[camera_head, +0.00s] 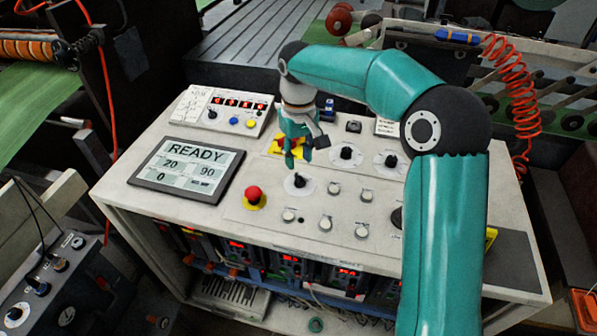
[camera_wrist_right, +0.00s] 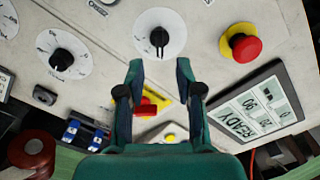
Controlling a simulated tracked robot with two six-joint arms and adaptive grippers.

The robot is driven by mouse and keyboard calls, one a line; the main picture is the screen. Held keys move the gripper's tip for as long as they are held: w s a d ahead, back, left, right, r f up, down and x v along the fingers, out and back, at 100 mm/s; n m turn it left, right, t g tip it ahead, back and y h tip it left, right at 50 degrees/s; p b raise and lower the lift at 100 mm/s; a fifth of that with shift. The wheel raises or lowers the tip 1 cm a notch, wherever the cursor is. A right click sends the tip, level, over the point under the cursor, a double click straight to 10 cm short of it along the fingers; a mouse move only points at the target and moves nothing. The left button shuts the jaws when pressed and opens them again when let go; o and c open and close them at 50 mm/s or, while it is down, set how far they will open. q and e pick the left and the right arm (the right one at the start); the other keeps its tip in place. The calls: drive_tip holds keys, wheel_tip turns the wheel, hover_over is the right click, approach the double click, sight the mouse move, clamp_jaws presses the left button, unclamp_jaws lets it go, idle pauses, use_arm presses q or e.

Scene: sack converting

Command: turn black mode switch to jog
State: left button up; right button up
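A black rotary knob (camera_head: 299,181) on a white round dial sits on the sloped panel, right of the red emergency stop. The same knob (camera_wrist_right: 159,37) shows in the right wrist view, just beyond my fingertips, with its pointer line visible. Its dial lettering is too small to read. Two similar black knobs on white dials (camera_head: 347,152) (camera_head: 391,160) stand farther right, so I cannot tell by label which is the mode switch. My right gripper (camera_head: 298,157) is open and empty above the panel, behind the nearest knob. Its fingers (camera_wrist_right: 159,68) are apart. My left gripper is not in view.
The red emergency stop (camera_head: 254,195) on a yellow base stands close by. A red switch on a yellow plate (camera_wrist_right: 150,104) lies beneath my fingers. A display (camera_head: 187,165) reads READY. Several small pale buttons (camera_head: 325,223) sit in front.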

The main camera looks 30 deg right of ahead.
sight(298, 174)
wheel_tip(298, 174, down, 5)
drive_tip(key=shift+w+r, duration=0.15)
drive_tip(key=shift+f, duration=0.6)
drive_tip(key=shift+c, duration=0.3)
clamp_jaws()
